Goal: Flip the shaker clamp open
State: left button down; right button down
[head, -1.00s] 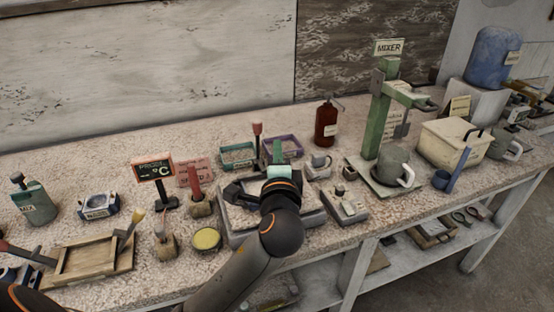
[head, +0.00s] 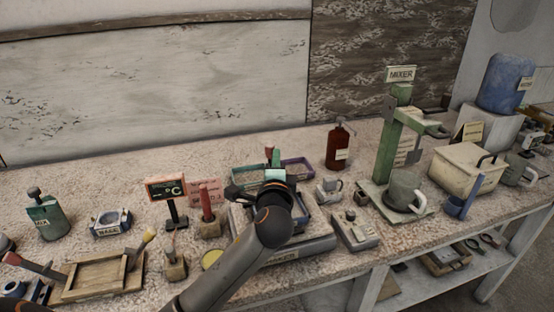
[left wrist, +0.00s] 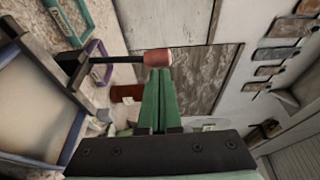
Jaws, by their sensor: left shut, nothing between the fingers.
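The shaker is a grey box (head: 310,246) with a framed tray on top, partly hidden by my left arm in the head view. Its clamp lever is a dark bar with a red knob (head: 269,151), standing up at the tray's back. In the left wrist view the bar runs sideways from a dark bracket on the tray frame (left wrist: 53,68) to the red knob (left wrist: 158,58). My left gripper (head: 276,160) is shut and empty. Its green fingertips (left wrist: 160,74) are right by the knob; I cannot tell whether they touch. My right gripper is out of view.
Teal and purple trays (head: 298,168) lie behind the shaker. A red-handled tool in a block (head: 207,205) stands to its left and a small grey device (head: 355,230) to its right. A brown bottle (head: 338,147) and the green mixer (head: 390,150) stand farther right.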

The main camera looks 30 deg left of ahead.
pick_arm(q)
jog(key=shift+w+a+r+p, duration=0.25)
jog(key=shift+a+p, duration=0.1)
jog(key=shift+w+a+r+p, duration=0.4)
jog(key=shift+w+a+p, duration=0.2)
jog(key=shift+p, duration=0.25)
jog(key=w+a+f+p, duration=0.1)
jog(key=w+a, duration=0.3)
jog(key=a, duration=0.1)
jog(key=shift+w+a+p, duration=0.35)
jog(key=shift+p, duration=0.05)
dwell(0.3)
